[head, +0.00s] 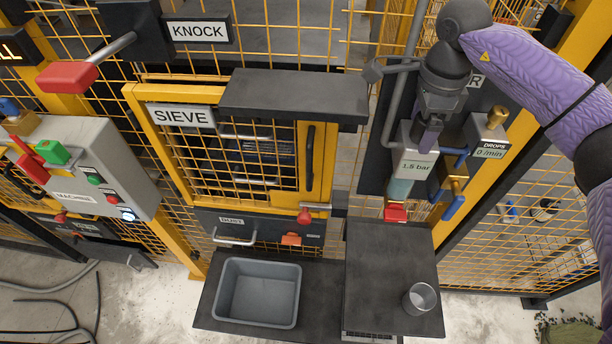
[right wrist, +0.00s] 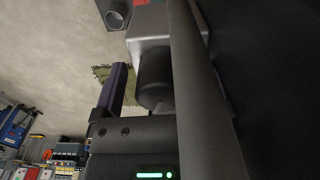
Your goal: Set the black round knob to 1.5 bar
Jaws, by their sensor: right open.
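The regulator unit (head: 405,150) stands on a dark panel at the right of the head view, with a small display (head: 417,167) reading 1.5 bar. My right gripper (head: 430,134) comes down over the top of this unit and covers the knob there. In the right wrist view a dark round knob (right wrist: 155,85) sits against a light grey block, beside one purple-dark finger (right wrist: 116,88). My left gripper is not in view.
A grey pipe (head: 394,105) runs close to the left of the regulator. A DROPS unit (head: 490,148) with a brass top stands just right of it. A red handle (head: 396,213) is below.

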